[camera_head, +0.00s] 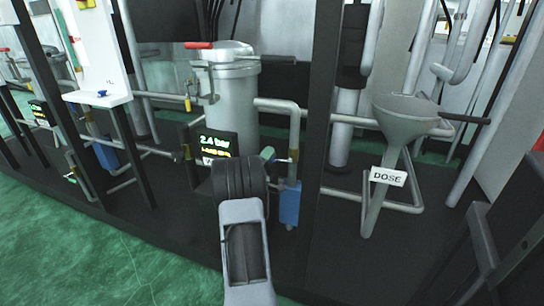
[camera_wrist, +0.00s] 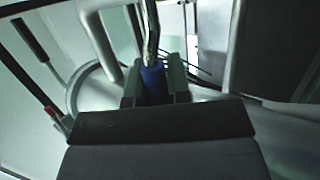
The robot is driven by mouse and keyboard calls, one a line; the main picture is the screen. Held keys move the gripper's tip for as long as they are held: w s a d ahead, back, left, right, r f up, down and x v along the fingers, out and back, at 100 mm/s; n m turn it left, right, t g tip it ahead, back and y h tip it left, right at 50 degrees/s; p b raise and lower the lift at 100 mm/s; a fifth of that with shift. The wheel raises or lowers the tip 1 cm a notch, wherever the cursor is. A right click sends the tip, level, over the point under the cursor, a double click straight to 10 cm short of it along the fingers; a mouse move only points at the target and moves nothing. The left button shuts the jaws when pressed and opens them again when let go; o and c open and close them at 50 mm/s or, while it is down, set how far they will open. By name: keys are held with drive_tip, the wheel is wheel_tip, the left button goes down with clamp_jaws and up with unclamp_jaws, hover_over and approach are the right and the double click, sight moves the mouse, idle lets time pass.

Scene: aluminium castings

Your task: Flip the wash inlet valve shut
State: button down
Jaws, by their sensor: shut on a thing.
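In the wrist view, my gripper (camera_wrist: 153,82) has its two grey fingers closed on a blue handle (camera_wrist: 152,80), whose shiny metal stem (camera_wrist: 150,35) runs up and out of the picture. I take this to be the wash inlet valve's lever; no label on it shows. Its angle to the pipe cannot be told. In the head view, my arm's dark wrist reaches in at the centre, in front of the tank and below the display (camera_head: 216,146), which reads 2.4 bar.
A grey cylindrical tank (camera_head: 233,105) stands behind my wrist. A pipe with a blue box (camera_head: 290,204) runs down just right of it. A dark upright post (camera_head: 322,120) stands farther right, before a grey funnel (camera_head: 405,118) labelled DOSE (camera_head: 388,176). Green floor (camera_head: 70,250) is clear at the left.

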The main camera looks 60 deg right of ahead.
drive_tip(key=shift+f+n, duration=0.1)
drive_tip(key=shift+n, duration=0.2)
drive_tip(key=c, duration=1.1)
unclamp_jaws()
drive_tip(key=p+v, duration=0.2)
drive_tip(key=v, duration=1.1)
drive_tip(key=shift+a+f, duration=0.25)
drive_tip(key=shift+a, duration=0.1)
